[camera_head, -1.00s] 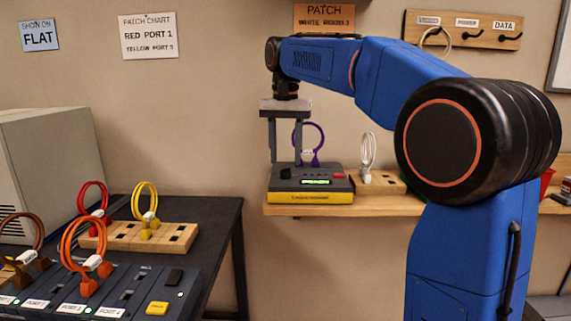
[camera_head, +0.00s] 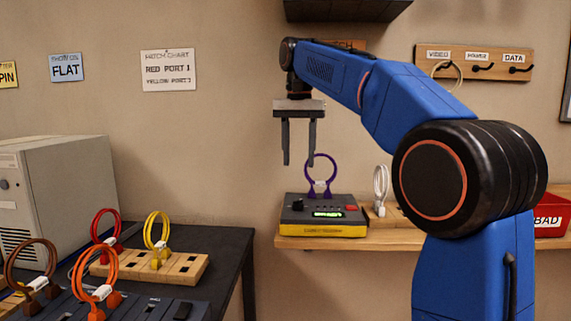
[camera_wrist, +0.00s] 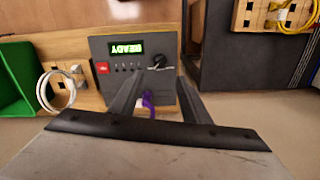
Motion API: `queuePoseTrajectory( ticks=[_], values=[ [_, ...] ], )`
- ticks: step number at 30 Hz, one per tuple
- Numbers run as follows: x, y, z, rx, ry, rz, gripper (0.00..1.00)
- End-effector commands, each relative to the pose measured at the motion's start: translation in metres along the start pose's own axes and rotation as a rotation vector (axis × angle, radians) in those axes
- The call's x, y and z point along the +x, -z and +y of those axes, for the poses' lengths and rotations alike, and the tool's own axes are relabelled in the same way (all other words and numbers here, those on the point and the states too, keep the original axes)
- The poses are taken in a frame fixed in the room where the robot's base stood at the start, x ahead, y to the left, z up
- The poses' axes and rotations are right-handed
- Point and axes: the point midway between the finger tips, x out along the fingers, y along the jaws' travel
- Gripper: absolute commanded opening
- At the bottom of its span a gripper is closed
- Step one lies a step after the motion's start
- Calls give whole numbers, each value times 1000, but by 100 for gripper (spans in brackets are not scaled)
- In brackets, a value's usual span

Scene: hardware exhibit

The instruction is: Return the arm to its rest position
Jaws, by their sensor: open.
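My gripper (camera_head: 299,162) hangs pointing down from my blue arm, above the shelf at the middle of the head view. Its two fingers are apart with nothing between them in the head view. Just below and behind it, a purple cable loop (camera_head: 320,178) stands upright on the grey and yellow tester box (camera_head: 322,216), which has a lit green display. In the wrist view the tester (camera_wrist: 132,70) reads READY, and part of the purple cable (camera_wrist: 149,103) shows between the fingers, beyond them.
A white cable (camera_head: 380,184) stands on a wooden block right of the tester on the shelf (camera_head: 400,240). A red BAD bin (camera_head: 550,215) is at the right. The dark table (camera_head: 222,250) at left holds red, yellow, orange and brown cables. A dark box (camera_head: 345,8) hangs overhead.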

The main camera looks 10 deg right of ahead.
Motion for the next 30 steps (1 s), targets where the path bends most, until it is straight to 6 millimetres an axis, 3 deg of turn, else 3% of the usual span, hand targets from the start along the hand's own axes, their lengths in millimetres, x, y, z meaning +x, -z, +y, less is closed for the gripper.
queuePoseTrajectory(
  ticks=[5,14,23,30],
  values=[
    [8,-15,16,-29,14,20,43],
    [51,-64,65,-131,54,95,43],
    [113,-119,113,-237,83,176,43],
    [176,-166,150,-320,98,246,43]
  ],
)
